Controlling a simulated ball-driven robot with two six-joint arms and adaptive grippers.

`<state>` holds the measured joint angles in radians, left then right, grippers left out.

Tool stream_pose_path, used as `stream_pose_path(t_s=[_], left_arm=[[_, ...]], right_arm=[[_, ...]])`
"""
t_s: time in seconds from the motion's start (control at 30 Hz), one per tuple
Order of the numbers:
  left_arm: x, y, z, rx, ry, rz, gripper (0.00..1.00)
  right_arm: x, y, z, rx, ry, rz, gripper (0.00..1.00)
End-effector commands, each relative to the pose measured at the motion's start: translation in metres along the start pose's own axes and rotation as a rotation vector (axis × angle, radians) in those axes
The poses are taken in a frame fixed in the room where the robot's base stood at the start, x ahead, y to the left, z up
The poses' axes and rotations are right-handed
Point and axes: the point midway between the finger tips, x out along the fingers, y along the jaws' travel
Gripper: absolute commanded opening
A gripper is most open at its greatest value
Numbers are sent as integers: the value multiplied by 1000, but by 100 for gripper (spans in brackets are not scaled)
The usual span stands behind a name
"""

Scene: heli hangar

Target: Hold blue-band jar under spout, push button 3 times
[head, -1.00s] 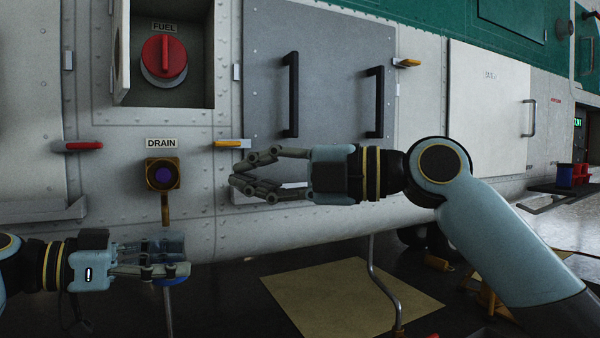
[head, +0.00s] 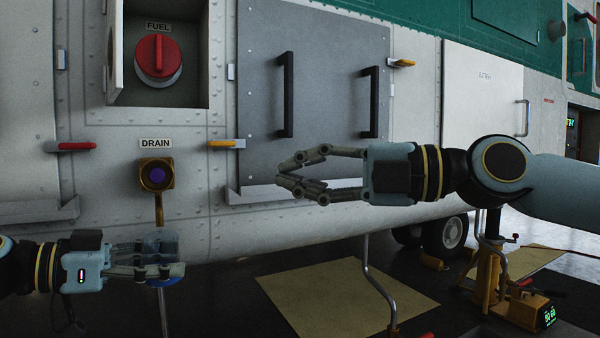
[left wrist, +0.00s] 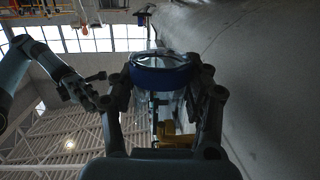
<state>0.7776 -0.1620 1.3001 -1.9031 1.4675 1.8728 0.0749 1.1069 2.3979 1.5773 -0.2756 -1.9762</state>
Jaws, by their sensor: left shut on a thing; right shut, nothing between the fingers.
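My left gripper (head: 165,262) is shut on a clear jar (head: 160,242) with a blue band (head: 165,282) at its lower end. The jar looks upright, its top at the lower end of the brass spout (head: 158,212) in the picture; the exact depth is unclear. The band also shows between my fingers in the left wrist view (left wrist: 162,75). A purple button (head: 157,177) in a brass housing sits below the DRAIN label (head: 156,143). My right gripper (head: 284,184) is shut and empty, right of the button, in front of the grey panel.
A red fuel knob (head: 157,54) sits in an open recess above. A red lever (head: 72,147) and a yellow lever (head: 226,143) flank the drain. Black handles (head: 287,94) stick out from the grey panel. A yellow jack (head: 489,270) stands at the right.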

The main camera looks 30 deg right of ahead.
Motion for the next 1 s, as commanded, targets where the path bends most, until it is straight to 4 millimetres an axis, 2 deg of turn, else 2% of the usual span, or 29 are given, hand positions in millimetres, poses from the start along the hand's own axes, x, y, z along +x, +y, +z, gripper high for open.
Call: stream_pose_path(t_s=[0.33,1.0], left_arm=[[0,1,-1,0,0,0,15],[-2,21,2,2,1,0,15]], right_arm=[[0,2,0,-1,0,1,0],[-4,37,-4,-22,0,18,0]])
